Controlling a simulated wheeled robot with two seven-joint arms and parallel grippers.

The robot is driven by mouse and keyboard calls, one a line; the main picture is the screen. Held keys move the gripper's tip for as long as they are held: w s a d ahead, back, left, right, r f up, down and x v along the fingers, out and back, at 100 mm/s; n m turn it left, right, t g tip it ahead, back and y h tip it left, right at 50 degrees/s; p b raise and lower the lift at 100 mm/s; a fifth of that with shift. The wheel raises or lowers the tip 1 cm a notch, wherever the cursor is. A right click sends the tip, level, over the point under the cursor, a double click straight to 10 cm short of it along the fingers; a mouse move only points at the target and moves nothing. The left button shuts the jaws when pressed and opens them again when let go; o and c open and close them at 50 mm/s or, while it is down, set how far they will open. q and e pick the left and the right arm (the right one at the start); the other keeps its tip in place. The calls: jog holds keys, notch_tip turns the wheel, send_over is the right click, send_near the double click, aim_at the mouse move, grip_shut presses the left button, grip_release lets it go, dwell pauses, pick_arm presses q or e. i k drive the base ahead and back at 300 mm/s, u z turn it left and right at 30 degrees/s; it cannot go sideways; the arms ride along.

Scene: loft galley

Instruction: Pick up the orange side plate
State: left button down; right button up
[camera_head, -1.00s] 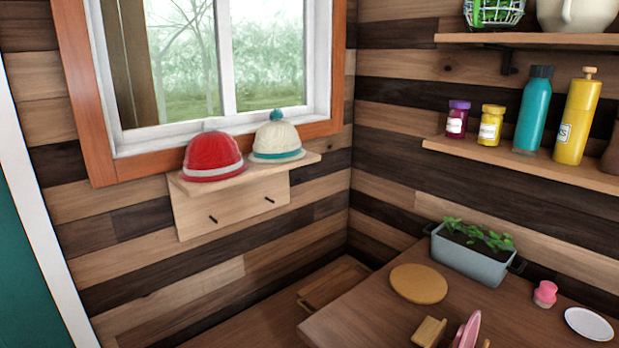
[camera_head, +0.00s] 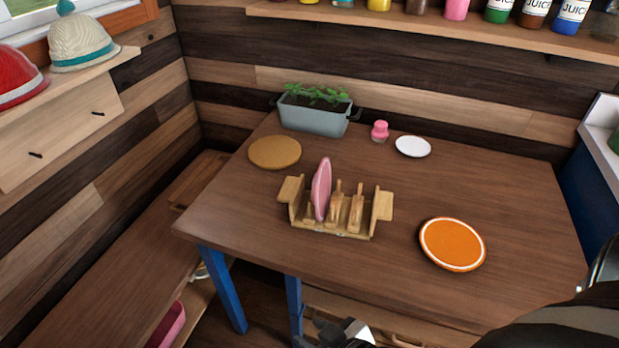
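The orange side plate (camera_head: 453,244) lies flat on the wooden table (camera_head: 400,190), right of centre. It is orange with a thin white ring near its rim and nothing rests on it. My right gripper (camera_head: 342,332) shows only in part at the bottom edge, in front of and below the table, apart from the plate and to its left. Its fingers are too cut off to tell whether they are open. My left gripper is out of view.
A wooden rack (camera_head: 338,212) holding a pink plate (camera_head: 321,189) stands left of the orange plate. A white saucer (camera_head: 413,146), pink shaker (camera_head: 380,131), cork mat (camera_head: 275,152) and planter (camera_head: 314,115) sit behind. Table around the orange plate is clear.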

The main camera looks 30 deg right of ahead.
aim_at(451, 245)
jog(key=z, duration=2)
